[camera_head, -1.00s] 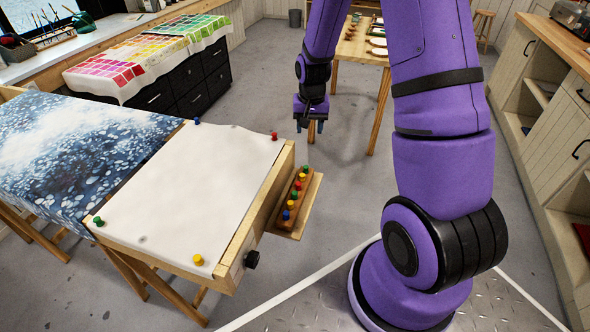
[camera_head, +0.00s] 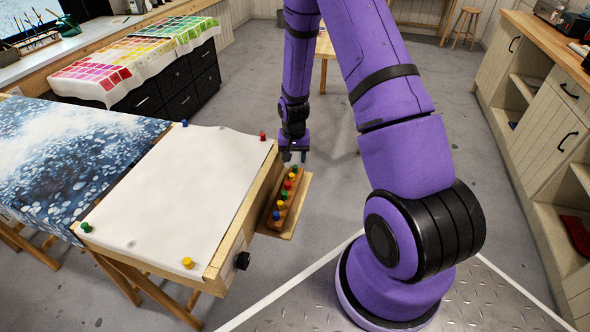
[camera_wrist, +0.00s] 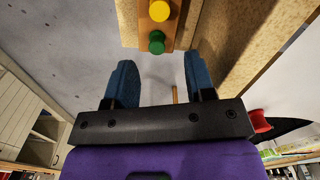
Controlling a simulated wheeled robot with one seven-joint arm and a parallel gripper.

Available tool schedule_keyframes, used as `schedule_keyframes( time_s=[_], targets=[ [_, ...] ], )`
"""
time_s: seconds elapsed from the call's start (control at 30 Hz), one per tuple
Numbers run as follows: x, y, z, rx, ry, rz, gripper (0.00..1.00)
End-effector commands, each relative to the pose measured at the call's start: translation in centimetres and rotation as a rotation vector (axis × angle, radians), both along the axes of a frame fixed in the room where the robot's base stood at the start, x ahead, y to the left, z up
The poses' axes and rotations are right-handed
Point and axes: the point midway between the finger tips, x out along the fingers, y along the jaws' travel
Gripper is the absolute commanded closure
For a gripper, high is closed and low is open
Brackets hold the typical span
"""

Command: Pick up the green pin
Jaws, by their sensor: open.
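Colored pins stand in a row on a small wooden rack (camera_head: 269,221) at the right side of the fabric frame. A green pin (camera_head: 295,168) is at the row's far end, and another green pin (camera_head: 283,195) stands nearer. A third green pin (camera_head: 86,227) is at the frame's near left corner. My gripper (camera_head: 294,157) is open and empty, just above and beyond the far end of the row. In the wrist view the end green pin (camera_wrist: 157,42) sits just ahead of the gap between my two blue fingers (camera_wrist: 161,75), with a yellow pin (camera_wrist: 159,10) behind it.
The frame with white cloth (camera_head: 185,185) borders the rack on the left. A red pin (camera_head: 262,136) on its far corner also shows in the wrist view (camera_wrist: 259,121), right of my gripper. Cabinets (camera_head: 540,130) line the right wall.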

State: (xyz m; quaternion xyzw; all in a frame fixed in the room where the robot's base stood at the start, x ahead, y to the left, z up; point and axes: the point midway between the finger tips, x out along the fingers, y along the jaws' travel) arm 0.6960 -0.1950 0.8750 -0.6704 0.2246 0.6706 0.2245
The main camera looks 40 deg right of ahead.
Motion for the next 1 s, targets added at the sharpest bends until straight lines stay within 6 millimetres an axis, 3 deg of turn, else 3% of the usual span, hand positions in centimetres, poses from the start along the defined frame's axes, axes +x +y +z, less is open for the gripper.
schedule_keyframes(
  time_s=[0.33,0.67,0.87,1.0],
  targets=[
    [-0.2,-0.4,-4.2,0.0,0.002,0.0,0.5],
    [-0.1,-0.4,-4.6,-0.001,-0.001,0.0,0.5],
    [-0.1,-0.4,-4.6,0.0,0.0,0.0,0.96],
    [-0.1,-0.4,-4.6,0.0,0.0,0.0,1.0]
  ],
)
